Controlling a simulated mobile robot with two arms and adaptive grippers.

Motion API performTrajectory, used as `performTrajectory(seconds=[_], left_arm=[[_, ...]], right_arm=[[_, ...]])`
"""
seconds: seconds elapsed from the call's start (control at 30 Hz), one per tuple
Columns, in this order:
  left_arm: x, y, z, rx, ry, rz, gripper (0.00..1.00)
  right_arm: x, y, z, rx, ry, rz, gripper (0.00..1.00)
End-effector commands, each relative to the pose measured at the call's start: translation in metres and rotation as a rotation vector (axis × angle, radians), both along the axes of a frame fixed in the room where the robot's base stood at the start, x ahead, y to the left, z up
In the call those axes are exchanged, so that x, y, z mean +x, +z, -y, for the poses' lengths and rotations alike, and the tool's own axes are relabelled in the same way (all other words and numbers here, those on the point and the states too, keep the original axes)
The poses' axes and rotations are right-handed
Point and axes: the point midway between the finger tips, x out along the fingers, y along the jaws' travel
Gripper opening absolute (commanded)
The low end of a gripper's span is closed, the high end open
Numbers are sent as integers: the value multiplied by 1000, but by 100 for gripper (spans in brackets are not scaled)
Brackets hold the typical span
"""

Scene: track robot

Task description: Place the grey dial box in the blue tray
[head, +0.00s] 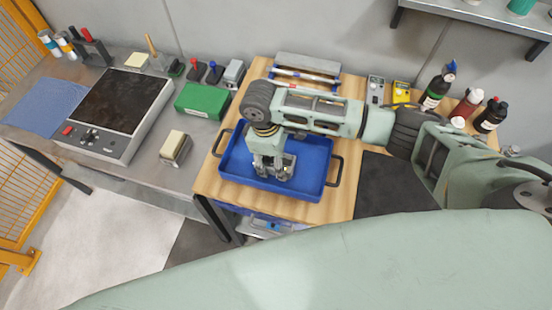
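The blue tray (312,190) lies on the wooden tabletop, with a dark handle at each end. My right gripper (273,173) points down inside the tray's outline, over its middle. Its fingers and the small grey parts between them blend together, so I cannot tell whether it holds anything or touches the tray floor. A small grey box with a dial-like face (375,89) stands at the back of the wooden top, left of a similar yellow box (401,92). My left gripper is not in view.
A grey rack (307,65) stands behind the tray. Bottles (437,88) stand at the back right. A green case (203,101), a small block (175,148) and a dark-topped device (118,108) sit on the grey bench at left. A black mat (385,185) lies right of the tray.

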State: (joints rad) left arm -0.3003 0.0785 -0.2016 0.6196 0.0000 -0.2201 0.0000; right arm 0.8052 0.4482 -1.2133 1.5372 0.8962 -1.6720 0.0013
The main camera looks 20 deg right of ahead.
Motion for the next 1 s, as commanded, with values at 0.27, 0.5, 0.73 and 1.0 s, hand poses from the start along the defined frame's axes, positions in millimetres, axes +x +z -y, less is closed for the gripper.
performTrajectory(seconds=[0.27,0.5,0.73,1.0], left_arm=[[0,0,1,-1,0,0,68],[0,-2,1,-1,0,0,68],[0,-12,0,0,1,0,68],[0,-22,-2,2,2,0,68]], right_arm=[[0,0,0,0,0,0,65],[2,7,-1,1,0,3,65],[6,47,-7,3,2,7,65],[9,100,-13,3,1,3,65]])
